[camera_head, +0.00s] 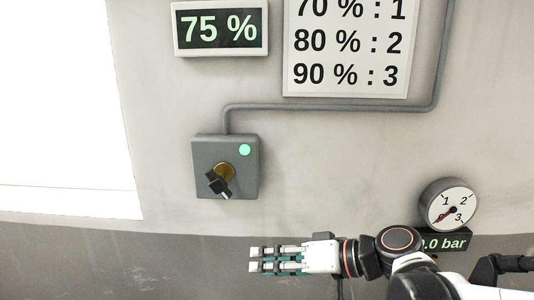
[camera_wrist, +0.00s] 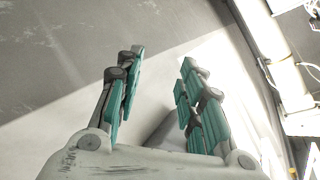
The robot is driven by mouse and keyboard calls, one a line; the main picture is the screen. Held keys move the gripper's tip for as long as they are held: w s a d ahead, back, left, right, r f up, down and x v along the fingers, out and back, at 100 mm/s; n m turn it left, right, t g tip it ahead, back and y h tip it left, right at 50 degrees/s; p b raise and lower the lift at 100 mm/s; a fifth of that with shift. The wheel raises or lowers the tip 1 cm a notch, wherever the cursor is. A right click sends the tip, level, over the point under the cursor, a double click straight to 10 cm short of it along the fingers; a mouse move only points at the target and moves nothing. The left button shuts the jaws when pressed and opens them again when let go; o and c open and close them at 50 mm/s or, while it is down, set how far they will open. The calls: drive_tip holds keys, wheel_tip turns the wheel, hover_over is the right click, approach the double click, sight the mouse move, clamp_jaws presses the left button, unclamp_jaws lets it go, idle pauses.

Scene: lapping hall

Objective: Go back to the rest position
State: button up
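My gripper (camera_head: 276,259) is in the lower middle of the head view, reaching left from my arm. It is below and to the right of a grey switch box and touches nothing that I can see. In the wrist view my gripper (camera_wrist: 158,85) shows two teal-padded fingers standing apart with nothing between them. The grey box (camera_head: 202,148) on the wall carries a black key or knob (camera_head: 219,184) in a brass-coloured lock (camera_head: 226,171) and a lit green lamp (camera_head: 245,150).
A display (camera_head: 220,28) reads 75 %. A sign (camera_head: 347,45) lists 70 % : 1, 80 % : 2, 90 % : 3. A round gauge (camera_head: 448,205) sits above a small display (camera_head: 453,241) that my arm partly covers. A grey conduit (camera_head: 330,106) runs along the wall.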

drive_tip(key=s+d+f+m+h, duration=0.1)
drive_tip(key=s+d+h, duration=0.2)
drive_tip(key=d, duration=0.3)
drive_tip(key=s+d+f+m+t+h, duration=0.1)
drive_tip(key=s+d+f+h, duration=0.1)
drive_tip(key=d+h, duration=0.3)
drive_tip(key=s+d+f+m+t+h, duration=0.1)
drive_tip(key=s+d+h, duration=0.3)
drive_tip(key=d, duration=0.4)
drive_tip(key=shift+s+d+f+m+h, duration=0.15)
drive_tip(key=shift+s+f+m+h, duration=0.15)
drive_tip(key=shift+s+f+m, duration=0.25)
